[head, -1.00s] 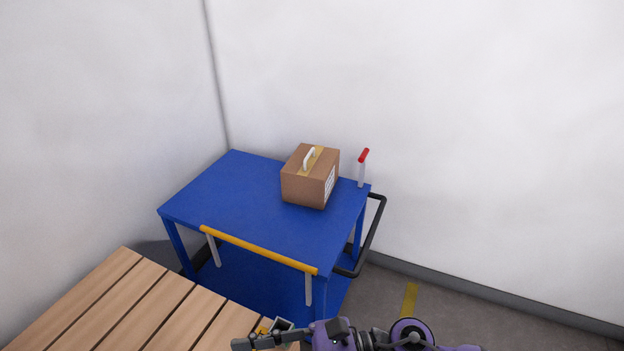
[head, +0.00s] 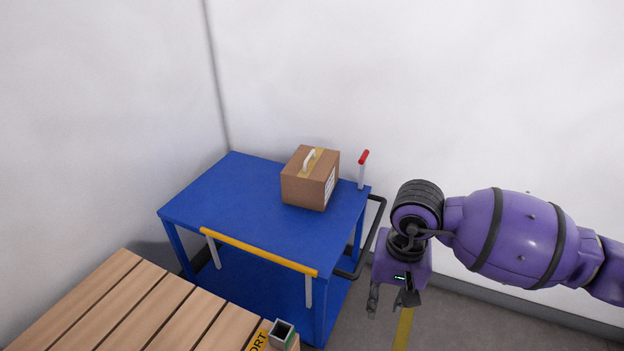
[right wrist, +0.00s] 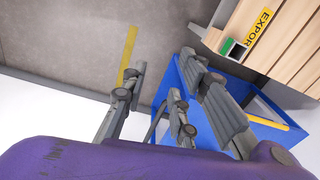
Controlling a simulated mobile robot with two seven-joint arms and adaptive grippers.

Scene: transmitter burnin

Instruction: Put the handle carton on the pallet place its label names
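The handle carton (head: 305,188) is a brown box with tan tape and a white handle on top. It sits upright on the blue cart (head: 225,205) near its right back corner. A white label (head: 330,187) is on its right side, too small to read. The wooden pallet (head: 125,300) is at the lower left, with a yellow sign (head: 258,341) reading "ORT"; the right wrist view shows "EXPOR" on the sign (right wrist: 258,27). My right gripper (head: 390,300) is open and empty, pointing down right of the cart, apart from the carton. My left gripper is out of view.
A square hollow post (head: 281,335) stands at the pallet corner. White walls close in behind. The cart top left of the carton is clear.

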